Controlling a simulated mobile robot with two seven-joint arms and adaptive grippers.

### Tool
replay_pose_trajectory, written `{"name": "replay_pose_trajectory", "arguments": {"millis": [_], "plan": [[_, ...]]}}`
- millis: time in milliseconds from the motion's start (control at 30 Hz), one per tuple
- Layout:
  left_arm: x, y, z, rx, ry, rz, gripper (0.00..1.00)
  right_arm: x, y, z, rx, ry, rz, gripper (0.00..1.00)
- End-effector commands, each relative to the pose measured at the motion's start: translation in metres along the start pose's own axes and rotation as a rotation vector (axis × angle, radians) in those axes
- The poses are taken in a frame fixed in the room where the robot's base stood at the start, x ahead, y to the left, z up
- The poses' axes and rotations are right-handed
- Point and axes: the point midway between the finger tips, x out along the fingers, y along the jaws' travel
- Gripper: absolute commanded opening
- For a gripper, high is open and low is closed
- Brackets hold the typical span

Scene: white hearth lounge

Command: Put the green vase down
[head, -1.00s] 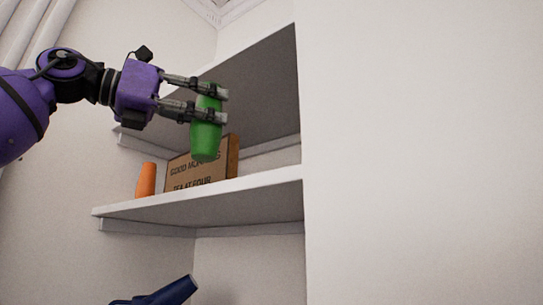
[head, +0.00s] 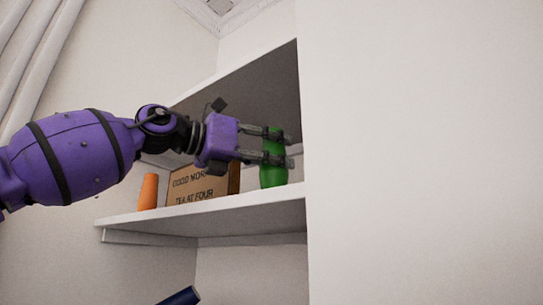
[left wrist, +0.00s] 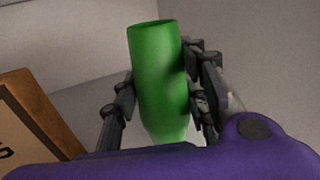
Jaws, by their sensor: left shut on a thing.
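The green vase (head: 272,176) is upright in my left gripper (head: 279,150), whose fingers are shut around its upper part. The vase is at the right end of the middle shelf (head: 215,215), close to the side wall. Its lower end looks at or just above the shelf board; I cannot tell whether it touches. In the left wrist view the green vase (left wrist: 158,75) stands between the two fingers (left wrist: 160,95). At the bottom of the head view a dark blue part shows, and no right gripper can be made out.
A brown sign with lettering (head: 190,185) stands on the shelf left of the vase, and its edge shows in the left wrist view (left wrist: 30,115). An orange cup-like object (head: 149,191) stands further left. Another shelf board (head: 250,95) hangs above.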

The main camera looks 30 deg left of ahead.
Motion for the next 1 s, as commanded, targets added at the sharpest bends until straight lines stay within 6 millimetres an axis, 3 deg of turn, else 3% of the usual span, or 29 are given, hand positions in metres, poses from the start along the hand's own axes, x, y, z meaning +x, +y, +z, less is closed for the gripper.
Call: {"name": "replay_pose_trajectory", "arguments": {"millis": [467, 500, 600, 1000], "plan": [[-0.0009, 0.0002, -0.0093, 0.001, -0.003, 0.0, 0.0, -0.0017, -0.002, 0.0043, -0.003, -0.009, -0.005, 0.73], [-0.0007, 0.0005, -0.0099, 0.001, -0.001, 0.0, 0.44, -0.0017, -0.0016, 0.0039, -0.002, -0.009, -0.004, 0.73], [-0.0008, 0.0005, -0.0096, 0.001, -0.001, 0.0, 0.57, -0.0016, -0.0011, 0.0034, 0.0, -0.007, -0.002, 0.73], [-0.0012, -0.0005, -0.0051, 0.002, -0.003, 0.0, 0.59, -0.0014, -0.0025, -0.0004, 0.012, 0.0, 0.001, 0.73]]}}
